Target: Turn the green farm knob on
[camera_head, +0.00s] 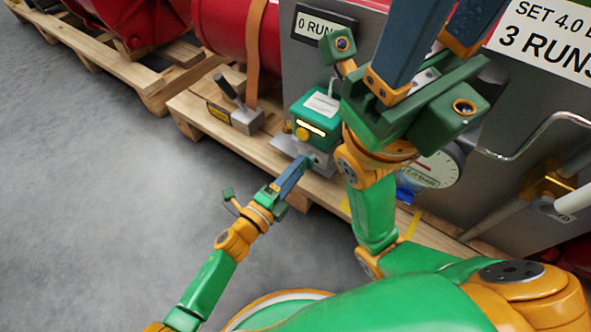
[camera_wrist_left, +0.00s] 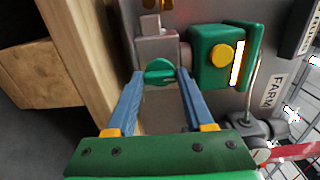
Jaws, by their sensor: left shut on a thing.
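The green knob (camera_wrist_left: 160,70) sits on a grey valve body beside the green actuator box (camera_wrist_left: 212,57), which has a yellow button and a lit strip. A FARM label (camera_wrist_left: 276,92) is near it. My left gripper (camera_wrist_left: 161,76) has its blue fingers on both sides of the knob, shut on it. In the head view the left gripper (camera_head: 306,162) reaches the valve below the green box (camera_head: 317,117); the knob is hidden there by the fingers. My right gripper (camera_head: 446,14) is raised in front of the grey panel, its blue fingers apart and their tips cut off by the frame.
A wooden pallet (camera_head: 225,140) bears the equipment. A lever on a grey block (camera_head: 238,113) stands left of the box. A round gauge (camera_head: 437,170) and a bent metal rail (camera_head: 530,140) are on the right. The grey floor (camera_head: 90,190) at left is clear.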

